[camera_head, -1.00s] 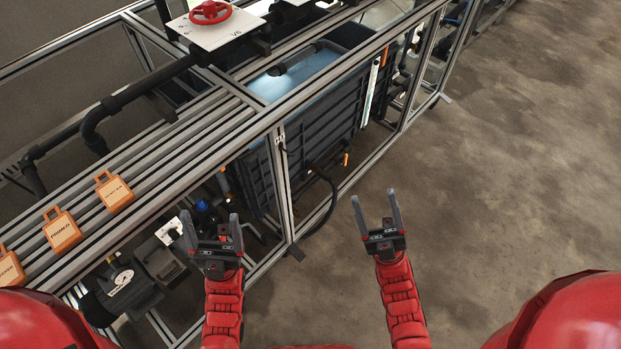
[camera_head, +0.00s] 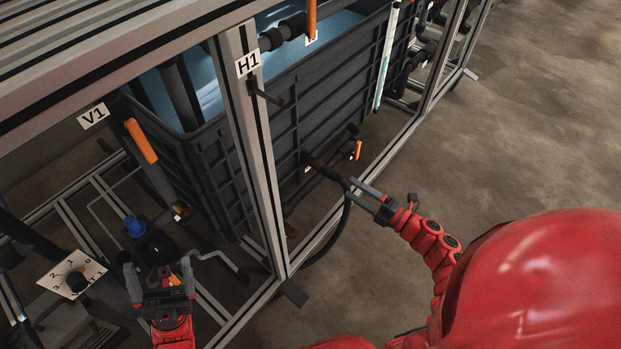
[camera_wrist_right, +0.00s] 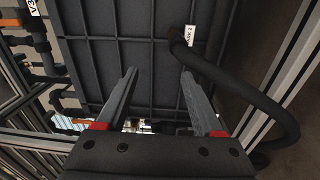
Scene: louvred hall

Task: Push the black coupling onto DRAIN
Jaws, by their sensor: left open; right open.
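A black hose (camera_head: 340,228) rises in a loop beside the frame post to a dark coupling-like end (camera_head: 318,164) at the tank's side. In the right wrist view this end (camera_wrist_right: 178,44) lies near a small white label (camera_wrist_right: 190,34), too small to read surely. I cannot tell whether it is seated on a port, and no DRAIN lettering is legible. My right gripper (camera_head: 350,192) is open and empty, its fingertips close to the hose below that end. My left gripper (camera_head: 158,270) is open and empty at the lower left, below a blue knob.
The dark ribbed tank (camera_head: 290,125) stands inside a metal frame; its post (camera_head: 255,150), labelled H1, stands between my grippers. An orange-handled valve (camera_head: 357,150) sits right of the hose end. A numbered dial plate (camera_head: 72,277) lies left. The floor at right is clear.

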